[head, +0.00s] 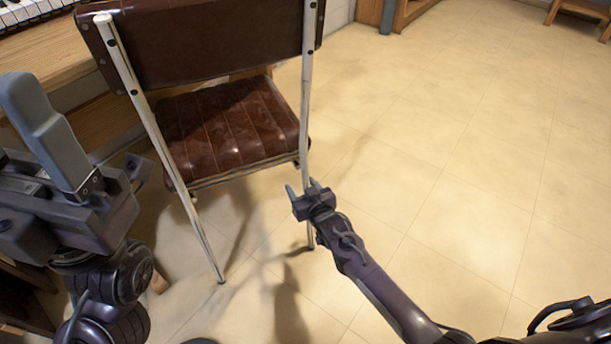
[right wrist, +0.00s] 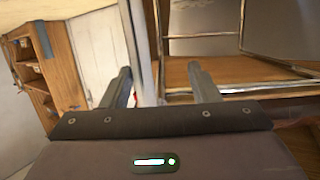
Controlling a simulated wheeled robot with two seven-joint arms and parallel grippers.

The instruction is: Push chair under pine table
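The chair (head: 228,125) has a brown padded seat and backrest on a pale metal frame, and its back faces me. The pine table (head: 45,55) is at the left, beside the chair; how far the seat reaches under it is hidden. My right gripper (head: 305,188) is by the chair's right rear post. In the right wrist view my right gripper (right wrist: 160,86) has its fingers apart, with a pale post (right wrist: 142,50) seen between them; contact is unclear. My left gripper (head: 45,130) is raised at the left, in front of the table; its finger gap is not visible.
Piano keys (head: 30,15) lie on top of the table at the upper left. Wooden furniture (head: 405,12) stands at the back, with another wooden piece (head: 580,8) at the far right corner. The tiled floor (head: 470,130) right of the chair is clear.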

